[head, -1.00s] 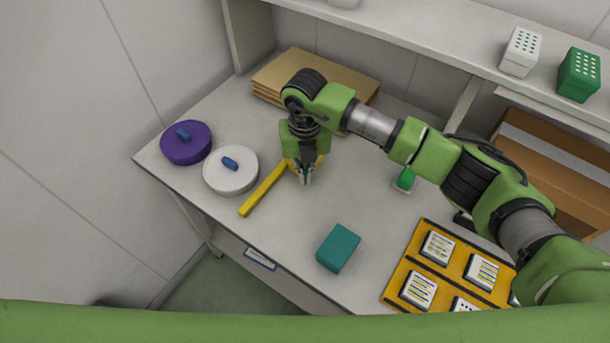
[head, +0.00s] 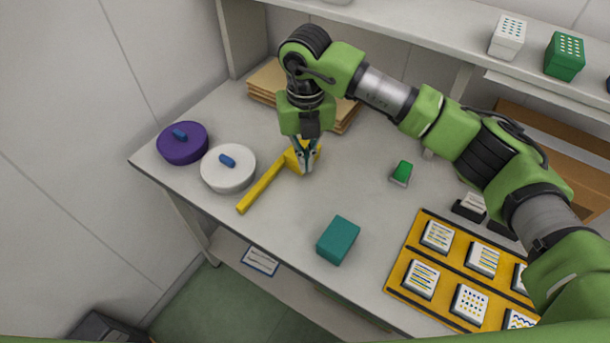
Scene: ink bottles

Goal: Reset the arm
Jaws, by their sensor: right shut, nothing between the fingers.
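My right gripper (head: 306,166) is in the head view, pointing down over the table (head: 285,235). Its fingertips are together with nothing between them. They show in front of the wide end of a yellow T-shaped tool (head: 262,187); I cannot tell whether they touch it. My right arm comes in from the right and covers part of the table and the stacked boards. My left gripper is not in view.
A purple round lidded pot (head: 183,148) and a white one (head: 229,172) stand at the left. A teal block (head: 338,241) stands near the front edge. A yellow tray (head: 397,284) with labelled blocks is at the right. Stacked tan boards (head: 266,80) lie behind. A shelf (head: 420,27) runs above.

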